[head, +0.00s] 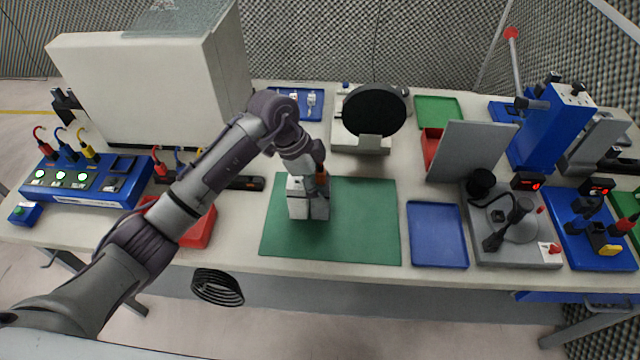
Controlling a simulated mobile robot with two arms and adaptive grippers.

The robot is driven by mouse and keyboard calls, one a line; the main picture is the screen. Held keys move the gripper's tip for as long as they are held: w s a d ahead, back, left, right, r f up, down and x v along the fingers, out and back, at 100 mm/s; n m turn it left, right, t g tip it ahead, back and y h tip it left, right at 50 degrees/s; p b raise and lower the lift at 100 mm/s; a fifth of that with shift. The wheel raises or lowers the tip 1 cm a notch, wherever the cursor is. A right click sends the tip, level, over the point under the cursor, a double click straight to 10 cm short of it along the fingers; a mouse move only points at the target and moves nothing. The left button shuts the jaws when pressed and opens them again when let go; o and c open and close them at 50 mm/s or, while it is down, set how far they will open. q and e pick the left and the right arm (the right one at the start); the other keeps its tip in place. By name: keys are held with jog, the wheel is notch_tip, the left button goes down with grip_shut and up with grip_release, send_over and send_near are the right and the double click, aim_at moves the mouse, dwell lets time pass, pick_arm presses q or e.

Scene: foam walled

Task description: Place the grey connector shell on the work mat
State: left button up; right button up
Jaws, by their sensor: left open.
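The green work mat (365,225) lies flat at the middle of the table. A pale grey block (308,207) stands on its left half; I cannot tell whether it is the grey connector shell. My left gripper (321,188) points down over the mat, right at the block's upper right side, and is open. Its fingertips are small and partly lost against the block, so I cannot tell whether they touch it. No other piece shows clearly as the grey connector shell. My right gripper is out of view.
A blue tray (437,235) lies right of the mat, and a red tray (200,232) lies left, partly behind my arm. A back blue tray (283,113) holds small white parts. A black disc stand (374,110) and a grey panel (470,152) rise behind. The mat's right half is clear.

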pick_arm(q)
jog(key=b+v, duration=0.2)
jog(key=v, duration=0.8)
jog(key=shift+a+r, duration=0.15)
jog(key=shift+r, duration=0.2)
jog(key=shift+a+r, duration=0.2)
jog(key=shift+r, duration=0.3)
